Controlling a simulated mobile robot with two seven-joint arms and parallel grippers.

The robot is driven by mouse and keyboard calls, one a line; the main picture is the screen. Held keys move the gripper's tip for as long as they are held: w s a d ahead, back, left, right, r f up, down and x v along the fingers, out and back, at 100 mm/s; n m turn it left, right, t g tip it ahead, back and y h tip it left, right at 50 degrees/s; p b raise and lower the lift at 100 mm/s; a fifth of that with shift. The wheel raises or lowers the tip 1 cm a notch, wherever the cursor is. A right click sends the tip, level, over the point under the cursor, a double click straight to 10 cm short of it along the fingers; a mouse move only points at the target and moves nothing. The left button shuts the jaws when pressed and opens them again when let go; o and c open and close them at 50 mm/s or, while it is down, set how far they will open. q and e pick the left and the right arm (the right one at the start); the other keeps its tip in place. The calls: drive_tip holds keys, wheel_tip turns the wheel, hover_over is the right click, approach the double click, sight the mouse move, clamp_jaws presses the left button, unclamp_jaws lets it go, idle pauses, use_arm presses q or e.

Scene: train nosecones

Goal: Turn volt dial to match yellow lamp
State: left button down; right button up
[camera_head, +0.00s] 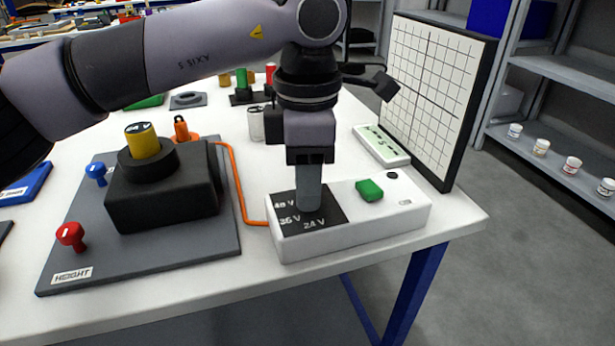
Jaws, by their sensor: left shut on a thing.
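The white power box (350,225) lies near the front right of the table. Its black dial plate (322,226) carries the labels 48 V, 36 V and 24 V. My left gripper (309,203) points straight down onto this plate and is shut on the volt dial. The fingers hide the dial, so I cannot read where it points. The yellow lamp (143,140) stands upright in a black block (165,200) on the left. An orange cable (240,190) runs from the block to the power box. My right gripper is not in view.
A green rocker (369,190) sits on the box right of my gripper. A grid board (435,95) stands behind. The grey base plate (130,266), marked HEIGHT, holds a red knob (70,236) and a blue knob (96,174). Several coloured cylinders stand farther back.

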use_arm(q)
drive_tip(key=n, duration=0.6)
drive_tip(key=n+b, duration=0.1)
drive_tip(key=n, duration=0.4)
drive_tip(key=shift+r+n, duration=0.1)
drive_tip(key=shift+n, duration=0.3)
idle(0.3)
drive_tip(key=c, duration=0.9)
unclamp_jaws()
drive_tip(key=shift+o, duration=0.2)
wheel_tip(320, 180, up, 7)
drive_tip(key=shift+r+p, duration=0.1)
drive_tip(key=shift+p, duration=0.4)
